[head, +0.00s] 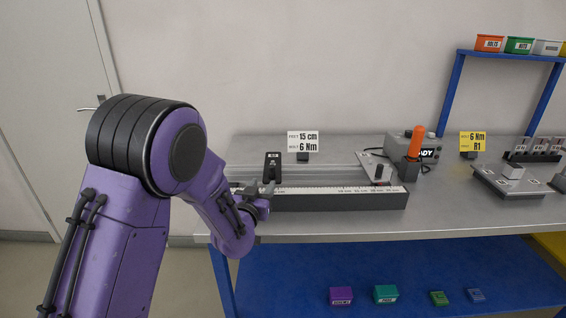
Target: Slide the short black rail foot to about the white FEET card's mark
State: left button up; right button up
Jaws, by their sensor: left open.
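The white FEET card (303,139) stands at the back of the bench and reads 15 cm and 6 Nm. A black upright piece with a small pale label, which looks like the short rail foot (272,163), stands at the left part of the rail. The dark rail (340,201) carries a white ruled scale; marks at its right end are partly readable, while its left end is hidden by my arm. My left gripper (264,196) is open at the rail's left part, just in front of and below the black foot. Contact with it cannot be told.
A grey plate with a dark knob (378,172) sits at the rail's right end. An orange-handled tool (414,143) stands beside a grey box (430,148). A yellow card (472,141) and a grey fixture (508,182) are farther right. The bench front (480,212) is clear.

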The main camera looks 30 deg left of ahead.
aim_at(271, 170)
pick_arm(q)
jog(key=x, duration=0.1)
jog(key=p+x, duration=0.1)
jog(key=x, duration=0.1)
jog(key=r+x, duration=0.1)
jog(key=x, duration=0.1)
jog(key=shift+a, duration=0.15)
jog(key=x, duration=0.3)
jog(key=p+x, duration=0.1)
jog(key=shift+w+f, duration=0.35)
jog(key=shift+w, duration=0.2)
grip_shut()
